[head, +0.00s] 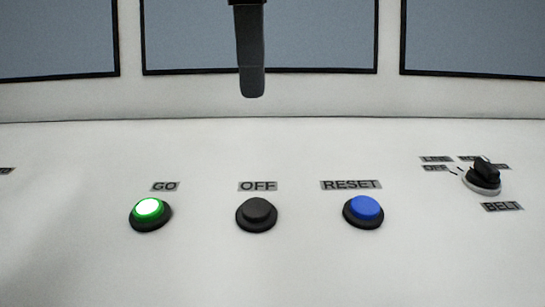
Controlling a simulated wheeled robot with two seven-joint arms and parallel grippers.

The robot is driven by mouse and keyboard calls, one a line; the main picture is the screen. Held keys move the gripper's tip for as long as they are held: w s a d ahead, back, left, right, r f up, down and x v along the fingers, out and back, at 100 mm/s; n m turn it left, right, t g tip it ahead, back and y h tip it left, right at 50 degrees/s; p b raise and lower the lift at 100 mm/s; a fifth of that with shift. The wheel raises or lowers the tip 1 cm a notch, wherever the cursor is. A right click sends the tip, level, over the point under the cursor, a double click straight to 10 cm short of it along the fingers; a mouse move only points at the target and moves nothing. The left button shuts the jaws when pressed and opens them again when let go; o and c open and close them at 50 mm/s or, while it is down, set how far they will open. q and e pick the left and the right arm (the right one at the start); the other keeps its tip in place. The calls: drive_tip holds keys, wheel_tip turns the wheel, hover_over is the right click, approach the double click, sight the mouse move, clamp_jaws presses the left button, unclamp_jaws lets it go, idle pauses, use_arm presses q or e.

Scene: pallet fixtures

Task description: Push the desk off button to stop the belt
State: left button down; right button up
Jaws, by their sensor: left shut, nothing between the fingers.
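The black OFF button (257,213) sits on the white desk (200,265) at the middle, under a label reading OFF. My left gripper (251,90) hangs in from the top of the head view, its dark fingers closed together and empty. In the picture its tip is above the OFF button and its label, apart from the button. The exact height over the desk is hard to tell. My right gripper does not show.
The GO button (149,212), lit green, is left of OFF. The blue RESET button (363,210) is to the right. A black rotary switch (484,176) labelled BELT is at far right. Screens (310,35) line the back. The desk front is clear.

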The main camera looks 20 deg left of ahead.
use_arm(q)
drive_tip(key=b, duration=0.1)
approach(255, 208)
drive_tip(key=f, duration=0.4)
drive_tip(key=w+f, duration=0.1)
drive_tip(key=f, duration=0.1)
drive_tip(key=shift+f, duration=0.4)
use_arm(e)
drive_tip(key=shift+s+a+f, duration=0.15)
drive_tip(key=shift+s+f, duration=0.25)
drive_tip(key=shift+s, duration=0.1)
